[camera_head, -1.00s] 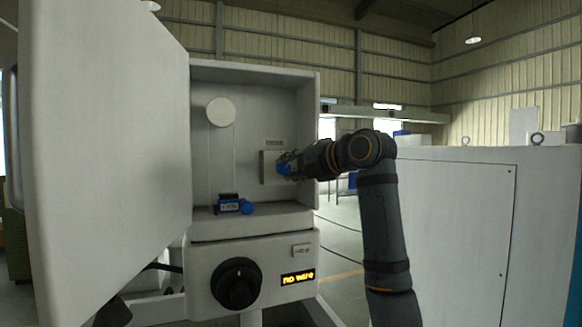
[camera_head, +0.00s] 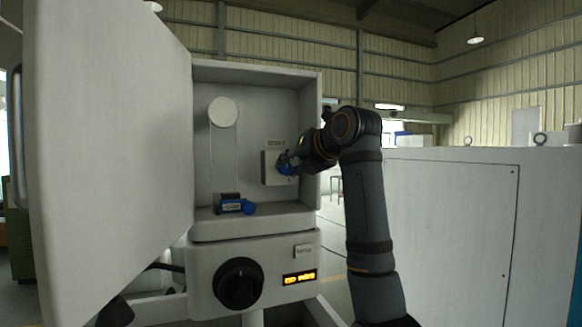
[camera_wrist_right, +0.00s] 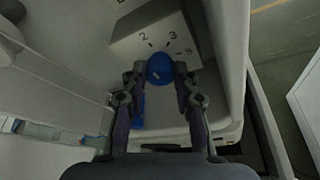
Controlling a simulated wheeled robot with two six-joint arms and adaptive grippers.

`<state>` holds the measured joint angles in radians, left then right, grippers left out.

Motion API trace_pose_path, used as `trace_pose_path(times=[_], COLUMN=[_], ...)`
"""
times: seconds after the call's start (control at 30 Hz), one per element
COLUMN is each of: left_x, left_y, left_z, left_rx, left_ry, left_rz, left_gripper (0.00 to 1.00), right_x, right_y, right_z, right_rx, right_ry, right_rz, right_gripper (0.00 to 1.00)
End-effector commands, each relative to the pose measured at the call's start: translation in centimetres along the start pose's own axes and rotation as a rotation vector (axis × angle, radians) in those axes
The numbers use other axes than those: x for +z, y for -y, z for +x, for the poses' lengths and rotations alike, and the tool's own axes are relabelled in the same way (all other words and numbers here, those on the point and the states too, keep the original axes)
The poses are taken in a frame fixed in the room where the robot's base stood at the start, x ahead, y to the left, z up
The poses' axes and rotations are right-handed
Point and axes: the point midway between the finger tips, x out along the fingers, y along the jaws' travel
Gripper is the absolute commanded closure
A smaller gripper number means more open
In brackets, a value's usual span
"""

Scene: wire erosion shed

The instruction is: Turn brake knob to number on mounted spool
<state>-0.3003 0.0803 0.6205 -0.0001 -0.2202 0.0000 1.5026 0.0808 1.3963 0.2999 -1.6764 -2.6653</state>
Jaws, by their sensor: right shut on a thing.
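The blue brake knob (camera_wrist_right: 160,68) sits on a pale box (camera_wrist_right: 133,48) with printed numbers; 2, 3 and 5 can be read in the right wrist view. A small light mark shows on the knob, but its exact heading is hard to tell. My right gripper (camera_wrist_right: 160,72) is shut on the knob, one finger on each side. In the head view the gripper (camera_head: 289,163) reaches into the open cabinet from the right and partly covers the knob (camera_head: 284,169). No mounted spool with a legible number is clear to me.
The cabinet's big door (camera_head: 110,150) stands open at the left. A small blue-and-black block (camera_head: 231,204) rests on the cabinet ledge. Below are a large black dial (camera_head: 239,283) and a lit amber display (camera_head: 299,278). A pale machine housing (camera_head: 450,220) stands at the right.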

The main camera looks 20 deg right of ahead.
Motion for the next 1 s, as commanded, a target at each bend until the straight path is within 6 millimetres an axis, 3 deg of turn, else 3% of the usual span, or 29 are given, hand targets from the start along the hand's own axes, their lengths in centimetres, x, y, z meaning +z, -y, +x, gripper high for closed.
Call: trace_pose_path(times=[0.37, 0.4, 0.57, 0.87, 1.0], left_x=[0.0, 0.0, 0.0, 0.1, 0.1], left_y=[0.0, 0.0, 0.0, 0.1, 0.0], left_z=[0.1, 0.1, 0.0, 0.0, 0.0], left_rx=[0.0, 0.0, 0.0, -0.001, 0.0], left_ry=[0.0, 0.0, 0.0, 0.001, 0.0], left_rz=[0.0, 0.0, 0.0, 0.0, 0.0], left_gripper=[0.6, 0.6, 0.6, 0.6, 0.6], right_x=[-0.3, -0.3, -0.2, -0.1, 0.1], right_y=[0.2, 0.2, 0.1, 0.1, 0.1], right_z=[0.2, 0.2, 0.2, -0.1, -2.0], right_rx=[-0.005, -0.005, -0.004, -0.002, -0.003], right_ry=[-0.011, -0.011, -0.007, -0.002, 0.002], right_rz=[-0.002, -0.002, -0.002, -0.003, -0.003], right_gripper=[1.0, 0.68, 0.48, 0.48, 0.48])
